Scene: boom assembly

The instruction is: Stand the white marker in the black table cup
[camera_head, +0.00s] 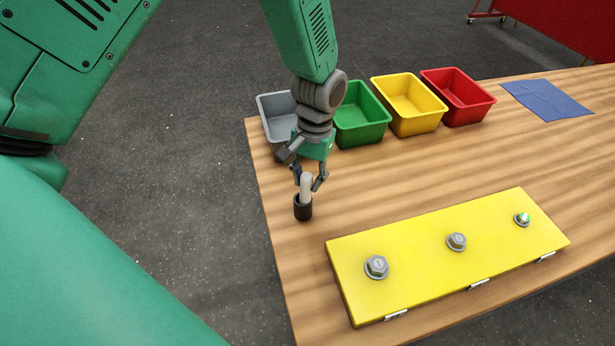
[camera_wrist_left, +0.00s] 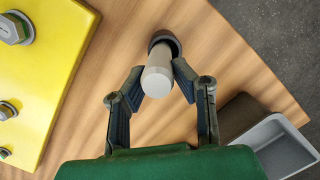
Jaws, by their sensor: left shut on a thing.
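The white marker (camera_head: 306,186) stands upright with its lower end in the mouth of the black cup (camera_head: 303,211), near the table's left edge. My left gripper (camera_head: 308,188) is above the cup, with its fingers on either side of the marker and shut on it. In the left wrist view the marker (camera_wrist_left: 157,80) is between the fingertips (camera_wrist_left: 157,80), and the dark cup (camera_wrist_left: 165,40) is behind its far end. How deep the marker sits in the cup is hidden. My right gripper is not in view.
Grey (camera_head: 271,103), green (camera_head: 360,119), yellow (camera_head: 411,105) and red (camera_head: 460,98) bins stand along the back. A yellow panel (camera_head: 420,262) with bolts lies at the front right. A blue cloth (camera_head: 546,100) lies at the far right. Wood between bins and panel is clear.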

